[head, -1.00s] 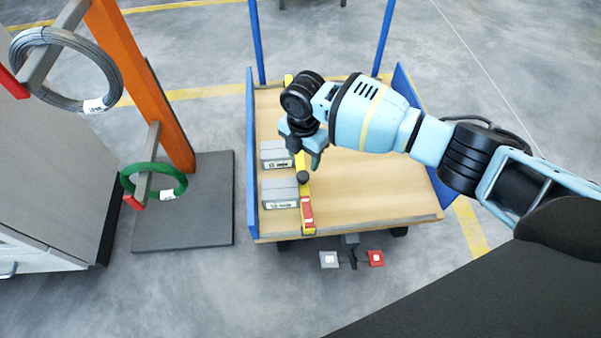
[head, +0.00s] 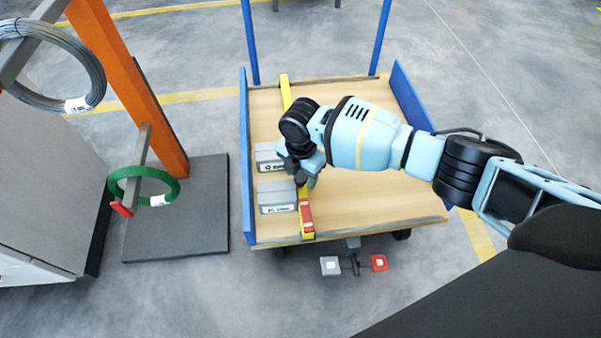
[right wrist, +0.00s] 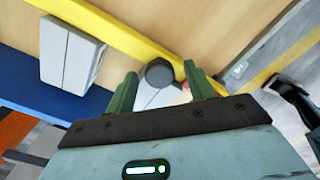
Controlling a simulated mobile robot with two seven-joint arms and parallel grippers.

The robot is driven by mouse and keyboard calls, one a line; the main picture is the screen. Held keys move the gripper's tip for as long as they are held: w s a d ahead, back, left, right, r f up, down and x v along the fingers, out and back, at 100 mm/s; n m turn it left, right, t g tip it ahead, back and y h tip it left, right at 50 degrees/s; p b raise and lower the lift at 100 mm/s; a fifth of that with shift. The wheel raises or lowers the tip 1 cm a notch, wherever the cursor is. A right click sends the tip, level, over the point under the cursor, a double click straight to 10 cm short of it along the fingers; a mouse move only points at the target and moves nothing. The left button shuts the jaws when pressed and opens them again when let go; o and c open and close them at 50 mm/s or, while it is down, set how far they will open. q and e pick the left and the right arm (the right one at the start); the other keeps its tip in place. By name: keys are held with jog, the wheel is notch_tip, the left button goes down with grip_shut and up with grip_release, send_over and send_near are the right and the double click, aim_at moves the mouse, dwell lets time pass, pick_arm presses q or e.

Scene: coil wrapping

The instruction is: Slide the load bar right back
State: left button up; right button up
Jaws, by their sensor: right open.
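The load bar (head: 285,92) is a yellow bar with a red end and a dark round knob (head: 301,180). It lies across the cart bed (head: 385,195), just right of two grey boxes. In the right wrist view the yellow bar (right wrist: 105,32) crosses the top, and the knob (right wrist: 159,72) sits between and just beyond the fingertips. My right gripper (head: 309,178) is over the bar at the knob; it also shows in the right wrist view (right wrist: 161,84), its green fingers apart. Part of the bar is hidden under my right arm. My left gripper is out of view.
The two grey boxes (head: 277,196) stand along the cart's left blue side wall (head: 245,170). The cart bed right of the bar is bare. A rack with a green coil (head: 143,186) and a dark wire coil (head: 62,68) stands left. Grey and red pedals (head: 378,262) are in front.

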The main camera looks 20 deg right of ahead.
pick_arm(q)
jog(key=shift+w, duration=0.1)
